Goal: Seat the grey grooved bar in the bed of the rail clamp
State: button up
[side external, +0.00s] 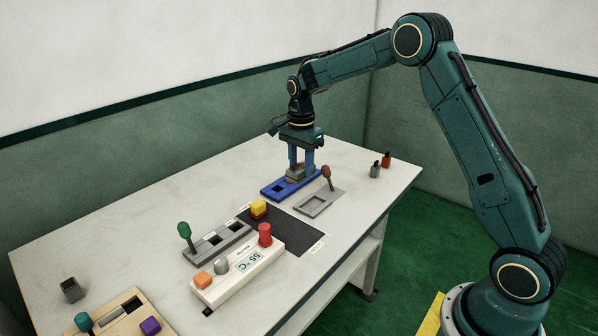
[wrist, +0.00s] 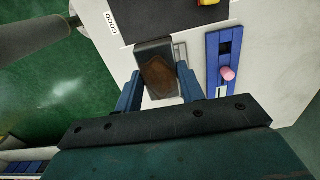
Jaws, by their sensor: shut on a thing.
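My gripper (side external: 300,170) is shut on the grey bar (wrist: 141,62), which has a brown patch on its upper side in the wrist view. The fingers close on its two sides. In the side external view the bar (side external: 296,178) hangs low over the worktop, in front of or over a blue fixture (side external: 269,192). A flat grey fixture (side external: 306,211) with a rectangular recess and a brown-knobbed lever (side external: 326,173) lies nearer the camera. In the wrist view, part of a light grey piece shows behind the bar. I cannot tell which fixture is the rail clamp, nor whether the bar touches one.
The blue fixture has a pink knob (wrist: 228,73) in the wrist view. A dark mat (side external: 285,232), a white box with a display (side external: 238,272) and a green-knobbed lever (side external: 184,230) stand nearer. Small grey (side external: 375,171) and orange (side external: 386,160) pieces stand at the right.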

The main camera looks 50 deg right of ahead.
jog(key=w+d+f, duration=0.1)
jog(key=d+f, duration=0.6)
jog(key=f, duration=0.1)
jog(key=shift+w+d+f, duration=0.15)
jog(key=shift+w+d, duration=0.15)
jog(key=shift+d, duration=0.1)
jog(key=shift+f, duration=0.15)
jog(key=shift+f, duration=2.55)
jog(key=shift+f, duration=0.75)
jog(key=o, duration=1.2)
jog(key=shift+o, duration=0.2)
jog(key=shift+r, duration=0.15)
